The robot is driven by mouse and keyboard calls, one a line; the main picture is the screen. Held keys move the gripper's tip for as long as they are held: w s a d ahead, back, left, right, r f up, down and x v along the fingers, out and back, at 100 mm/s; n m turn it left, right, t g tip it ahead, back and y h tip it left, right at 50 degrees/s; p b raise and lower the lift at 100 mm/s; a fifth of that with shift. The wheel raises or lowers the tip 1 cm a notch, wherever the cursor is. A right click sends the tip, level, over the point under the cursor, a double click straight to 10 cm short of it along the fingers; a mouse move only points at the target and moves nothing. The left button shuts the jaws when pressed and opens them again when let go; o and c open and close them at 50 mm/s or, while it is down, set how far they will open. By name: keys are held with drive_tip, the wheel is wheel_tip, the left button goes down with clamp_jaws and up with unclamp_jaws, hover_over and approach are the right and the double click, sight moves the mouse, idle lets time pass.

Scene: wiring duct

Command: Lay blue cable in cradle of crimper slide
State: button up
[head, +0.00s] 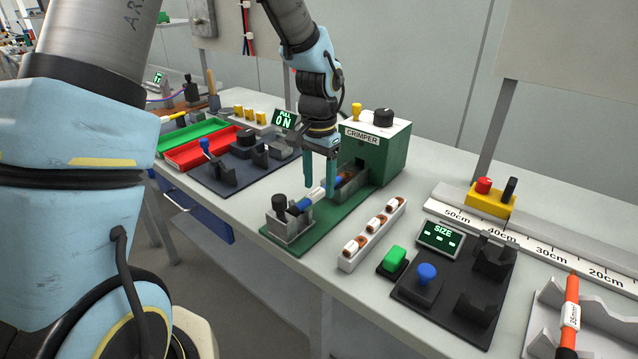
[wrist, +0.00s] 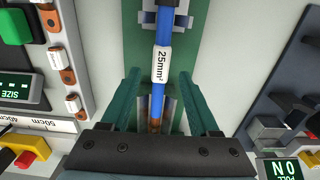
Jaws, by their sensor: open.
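The blue cable (wrist: 163,37) carries a white label reading 25mm² (wrist: 162,66) and has a copper-coloured end. It lies along the crimper slide, and its blue end (head: 295,209) rests at the grey cradle (head: 289,228) in the head view. The green crimper (head: 376,146) stands behind, with the copper-coloured end pointing toward its opening. My gripper (head: 320,183) is above the slide, near the crimper front. Its green fingers (wrist: 160,90) are apart, one on each side of the cable, with visible gaps. Contact under the cable is hard to see.
A white strip with several copper lugs (head: 372,235) lies right of the slide. A dark size-gauge board (head: 455,285) and an orange cable (head: 570,310) are farther right. A red tray (head: 208,148) and a dark pull-test fixture (head: 240,165) stand left.

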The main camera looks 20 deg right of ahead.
wheel_tip(320, 180, up, 10)
drive_tip(key=b, duration=0.1)
drive_tip(key=shift+r+b, duration=0.2)
drive_tip(key=shift+b, duration=0.15)
drive_tip(key=s+a+f+n, duration=0.1)
drive_tip(key=a+f+n, duration=0.1)
drive_tip(key=a, duration=0.8)
drive_tip(key=s+a+f+n+t, duration=0.1)
drive_tip(key=a+n, duration=0.4)
drive_tip(key=a, duration=0.5)
drive_tip(key=s+a+f+n, duration=0.2)
drive_tip(key=a+f+n, duration=0.1)
drive_tip(key=a, duration=0.7)
drive_tip(key=shift+f+n+t, duration=0.3)
drive_tip(key=shift+f+n, duration=0.05)
drive_tip(key=shift+n, duration=0.15)
